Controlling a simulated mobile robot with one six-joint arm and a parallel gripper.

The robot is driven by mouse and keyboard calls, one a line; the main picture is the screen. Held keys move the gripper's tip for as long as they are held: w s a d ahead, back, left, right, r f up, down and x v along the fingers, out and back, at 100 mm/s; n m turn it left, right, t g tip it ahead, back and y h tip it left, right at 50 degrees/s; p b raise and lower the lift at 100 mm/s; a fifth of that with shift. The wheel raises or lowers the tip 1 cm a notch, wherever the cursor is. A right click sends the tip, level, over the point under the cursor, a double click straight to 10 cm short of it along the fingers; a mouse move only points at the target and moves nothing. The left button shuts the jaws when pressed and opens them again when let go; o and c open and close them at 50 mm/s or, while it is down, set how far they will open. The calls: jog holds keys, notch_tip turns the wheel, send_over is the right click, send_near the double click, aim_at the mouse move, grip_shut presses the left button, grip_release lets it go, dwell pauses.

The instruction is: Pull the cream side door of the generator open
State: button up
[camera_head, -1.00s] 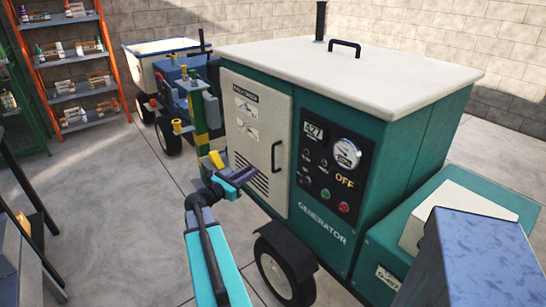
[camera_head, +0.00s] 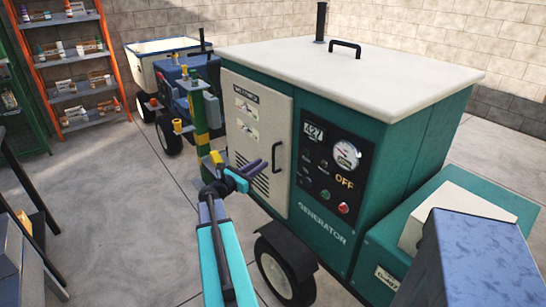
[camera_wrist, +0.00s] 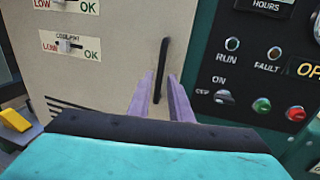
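The cream side door (camera_head: 258,125) of the teal generator (camera_head: 384,160) looks shut, flush with the panel. Its upright black handle (camera_head: 281,155) is near the door's right edge. In the wrist view the door (camera_wrist: 110,65) fills the left and middle, and the handle (camera_wrist: 162,60) stands in line with the gap between my fingers. My gripper (camera_head: 260,167) has its two purple fingers apart, pointing at the handle. In the wrist view my gripper (camera_wrist: 161,85) has one finger on each side of the handle's lower part. I cannot tell whether they touch it.
The control panel (camera_head: 333,165) with gauge and buttons is right of the door. A green post with yellow fittings (camera_head: 201,115) stands left of the door. A generator wheel (camera_head: 285,272) is below. An orange shelf rack (camera_head: 70,75) is at the back left.

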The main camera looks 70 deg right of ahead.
jog(key=p, duration=0.2)
send_over(273, 170)
jog(key=shift+w+d, duration=0.1)
jog(key=shift+d, duration=0.3)
grip_shut()
jog(key=shift+a, duration=0.25)
jog(key=shift+d, duration=0.15)
jog(key=shift+w, duration=0.1)
